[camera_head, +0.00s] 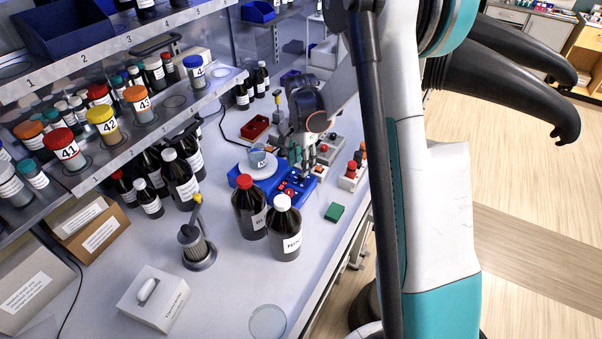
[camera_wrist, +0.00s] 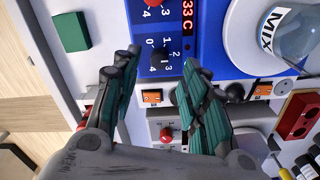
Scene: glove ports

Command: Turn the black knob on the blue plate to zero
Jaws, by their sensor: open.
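The blue plate (camera_head: 266,190) lies on the bench, and in the wrist view it fills the top middle (camera_wrist: 214,62). It has a red display reading "33 C", a red knob (camera_wrist: 153,3) and a black knob (camera_wrist: 160,58) with a printed scale from 0 to 4. Which mark the black knob points at is too small to tell. My gripper (camera_wrist: 162,60) is open, its two teal-padded fingers on either side of the black knob. I cannot tell whether they touch it. In the head view my gripper (camera_head: 305,170) is over the plate and hides the black knob.
A beaker labelled MIX (camera_wrist: 302,38) stands on the plate's white disc. Two dark bottles (camera_head: 286,230) stand in front. A green block (camera_head: 334,212) lies near the bench edge. Grey boxes with red buttons (camera_head: 350,174) are to the right. Shelves with jars line the left.

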